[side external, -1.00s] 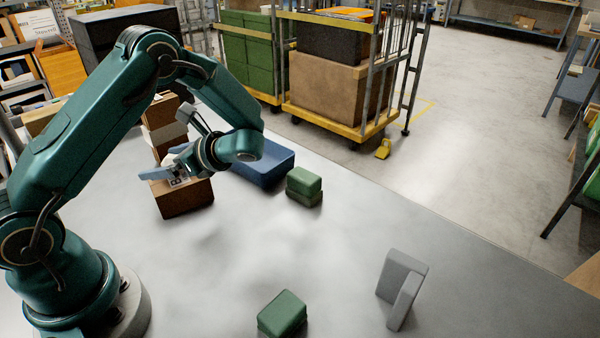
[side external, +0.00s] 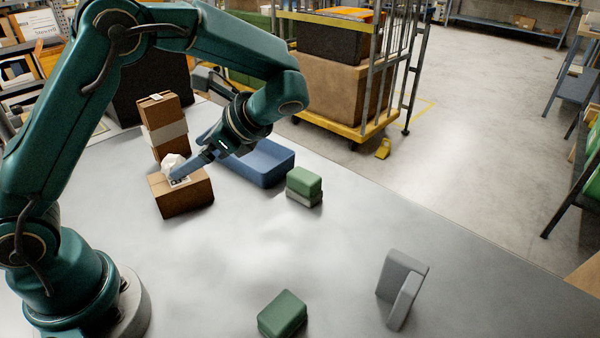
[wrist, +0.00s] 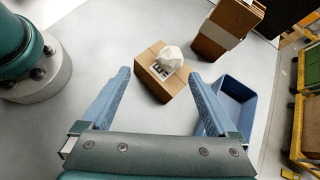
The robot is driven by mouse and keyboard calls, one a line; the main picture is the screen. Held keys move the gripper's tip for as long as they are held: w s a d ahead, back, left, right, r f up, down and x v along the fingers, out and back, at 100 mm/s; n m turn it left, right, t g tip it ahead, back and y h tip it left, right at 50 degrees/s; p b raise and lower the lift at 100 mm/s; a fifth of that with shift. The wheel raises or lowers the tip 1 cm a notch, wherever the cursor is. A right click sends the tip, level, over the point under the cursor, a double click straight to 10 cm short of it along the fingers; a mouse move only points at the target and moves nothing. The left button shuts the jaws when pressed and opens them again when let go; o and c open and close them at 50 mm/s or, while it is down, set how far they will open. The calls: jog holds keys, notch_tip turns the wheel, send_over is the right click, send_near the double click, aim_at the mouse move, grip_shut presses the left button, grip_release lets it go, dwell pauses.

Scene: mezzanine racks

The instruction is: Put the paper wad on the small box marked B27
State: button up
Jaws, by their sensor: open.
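The white crumpled paper wad (side external: 174,160) sits on top of the small brown box (side external: 184,201), and it also shows there in the wrist view (wrist: 171,57). A white label with dark print lies on the box top (wrist: 148,79) beside the wad; its marking is partly covered and not fully readable. My gripper (side external: 184,168) reaches down from the upper right to the box top. In the wrist view my gripper (wrist: 159,74) has its fingers wide apart, and the wad stands beyond the fingertips with visible space on both sides.
A taller brown carton with a pale band (side external: 164,128) stands behind the box. A blue bin (side external: 265,165) is to its right, then stacked green and grey blocks (side external: 304,187). A green block (side external: 282,314) and grey angled piece (side external: 402,290) are in front. The table's middle is clear.

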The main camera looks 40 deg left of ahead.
jog(key=s+d+r+n+t+h, duration=0.3)
jog(key=s+d+n+t+h, duration=0.5)
jog(key=d+n+t+h, duration=0.1)
jog(key=d+n, duration=0.1)
jog(key=n, duration=0.1)
jog(key=shift+s+d+r+n+t+h, duration=0.25)
jog(key=shift+d+r+n+t+h, duration=0.05)
jog(key=shift+r+h, duration=0.1)
